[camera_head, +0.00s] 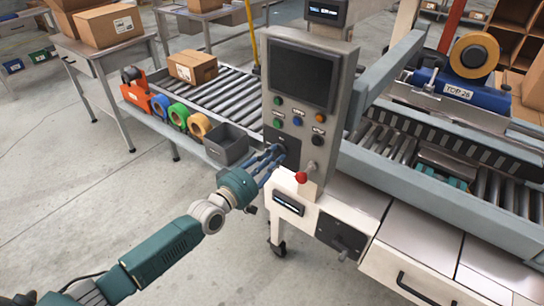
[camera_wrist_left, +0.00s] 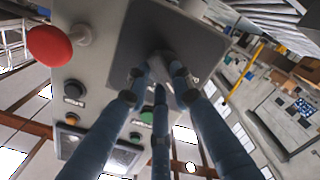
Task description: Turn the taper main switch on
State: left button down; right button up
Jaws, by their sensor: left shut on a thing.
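The taper's control panel (camera_head: 297,100) stands upright at the middle of the head view, with a dark screen and several coloured buttons. Low on its face is a dark plate (camera_wrist_left: 205,45) with a grey knob, which I take for the main switch (camera_wrist_left: 176,68). My left gripper (camera_head: 277,155) reaches this plate from the lower left. In the left wrist view its blue fingers (camera_wrist_left: 158,85) are closed around the knob. The fingers hide part of the knob, and I cannot read its position. My right gripper is not in view.
A red knob (camera_head: 301,177) sticks out close to the right of my gripper. A grey bin (camera_head: 227,145) and tape rolls (camera_head: 178,117) stand to the left, by a roller conveyor with a box (camera_head: 192,67). The floor at lower left is clear.

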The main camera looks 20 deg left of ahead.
pick_arm(q)
jog(key=m, duration=0.5)
jog(key=shift+d+f+m, duration=0.1)
jog(key=shift+f+m, duration=0.1)
jog(key=shift+m, duration=0.1)
jog(key=m, duration=0.5)
jog(key=shift+f+p, duration=0.15)
jog(key=shift+p, duration=0.2)
jog(key=shift+m, duration=0.3)
jog(key=c, duration=1.5)
grip_release()
jog(key=v, duration=1.2)
jog(key=shift+s, duration=0.1)
